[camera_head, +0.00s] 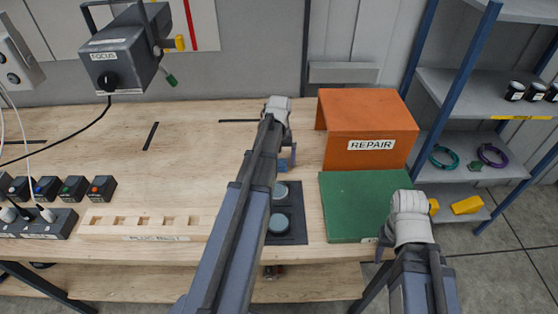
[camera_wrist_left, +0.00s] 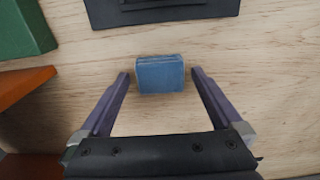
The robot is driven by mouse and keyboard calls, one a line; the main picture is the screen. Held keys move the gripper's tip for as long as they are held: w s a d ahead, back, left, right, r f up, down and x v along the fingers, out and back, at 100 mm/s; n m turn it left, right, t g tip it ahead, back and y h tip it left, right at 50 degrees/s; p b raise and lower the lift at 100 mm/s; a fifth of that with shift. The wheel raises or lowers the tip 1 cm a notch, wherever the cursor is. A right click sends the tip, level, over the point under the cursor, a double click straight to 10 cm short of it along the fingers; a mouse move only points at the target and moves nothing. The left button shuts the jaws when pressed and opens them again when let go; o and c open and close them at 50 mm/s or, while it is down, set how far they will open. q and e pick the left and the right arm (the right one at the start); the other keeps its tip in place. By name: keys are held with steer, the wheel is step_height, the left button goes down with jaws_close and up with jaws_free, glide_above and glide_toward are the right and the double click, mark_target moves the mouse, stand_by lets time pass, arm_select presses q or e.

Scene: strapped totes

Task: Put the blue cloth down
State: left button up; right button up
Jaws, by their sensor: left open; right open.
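The blue cloth (camera_wrist_left: 160,76) is a small folded block lying on the wooden bench in the left wrist view. My left gripper (camera_wrist_left: 160,72) is open, with one finger on each side of the cloth and a gap showing at both sides. In the head view my left arm hides most of this spot; a bit of the left gripper (camera_head: 287,160) shows beside the orange box. My right gripper (camera_head: 382,248) is mostly hidden behind its own wrist, near the front edge of the green mat.
An orange REPAIR box (camera_head: 368,132) and a green mat (camera_head: 362,202) are at the right of the bench. A dark tray with round pads (camera_head: 298,232) lies near the cloth. A slotted wooden rack (camera_head: 150,224) is at left. The back middle of the bench is clear.

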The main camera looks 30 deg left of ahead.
mark_target(279, 163)
arm_select(q)
steer(key=shift+r, duration=0.1)
step_height(279, 163, up, 12)
steer(key=p, duration=1.2)
steer(key=s+d+m, duration=0.5)
steer(key=s+d, duration=0.3)
steer(key=d, duration=0.7)
steer(key=s+d+m+y, duration=0.1)
steer(key=s+d+m, duration=0.4)
steer(key=d, duration=1)
steer(key=s, duration=0.3)
steer(key=shift+s+d, duration=0.25)
steer(key=shift+s, duration=0.05)
steer(key=shift+r, duration=0.1)
